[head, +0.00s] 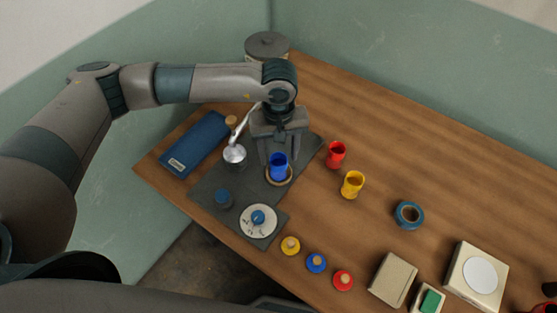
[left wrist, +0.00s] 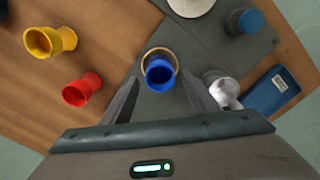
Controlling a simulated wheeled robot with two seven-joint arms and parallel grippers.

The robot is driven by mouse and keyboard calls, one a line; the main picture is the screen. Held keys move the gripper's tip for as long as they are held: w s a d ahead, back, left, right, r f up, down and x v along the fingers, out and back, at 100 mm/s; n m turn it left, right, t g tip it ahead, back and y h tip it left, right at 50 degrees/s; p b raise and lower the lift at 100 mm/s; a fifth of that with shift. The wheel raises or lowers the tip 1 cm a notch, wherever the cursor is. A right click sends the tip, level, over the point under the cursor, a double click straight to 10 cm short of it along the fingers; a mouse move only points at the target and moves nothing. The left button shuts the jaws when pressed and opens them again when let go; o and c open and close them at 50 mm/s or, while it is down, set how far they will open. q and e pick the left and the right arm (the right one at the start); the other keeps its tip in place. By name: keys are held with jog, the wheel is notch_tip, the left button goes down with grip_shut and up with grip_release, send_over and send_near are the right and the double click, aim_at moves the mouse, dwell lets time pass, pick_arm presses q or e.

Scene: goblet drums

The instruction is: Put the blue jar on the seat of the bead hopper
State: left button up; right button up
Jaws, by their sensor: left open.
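The blue jar (head: 279,160) stands on the tan ring-shaped seat (head: 290,180) on the dark grey base plate (head: 210,185). In the left wrist view the jar (left wrist: 159,72) appears over the ring (left wrist: 158,50), its mouth toward the camera; whether it is fully seated inside the rim is hard to tell. My left gripper (head: 280,162) is open, its fingers pointing down on either side of the jar, with gaps visible in the left wrist view (left wrist: 161,78). My right gripper is not in view.
A red jar (head: 336,154) and a yellow jar (head: 352,184) stand to the right. A blue case (head: 195,144) lies left. Stoppers lie in front.

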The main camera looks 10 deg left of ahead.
pick_arm(q)
notch_tip(320, 180, up, 9)
jog(key=b, duration=0.3)
jog(key=shift+f, duration=0.2)
dwell(1.3)
dwell(0.8)
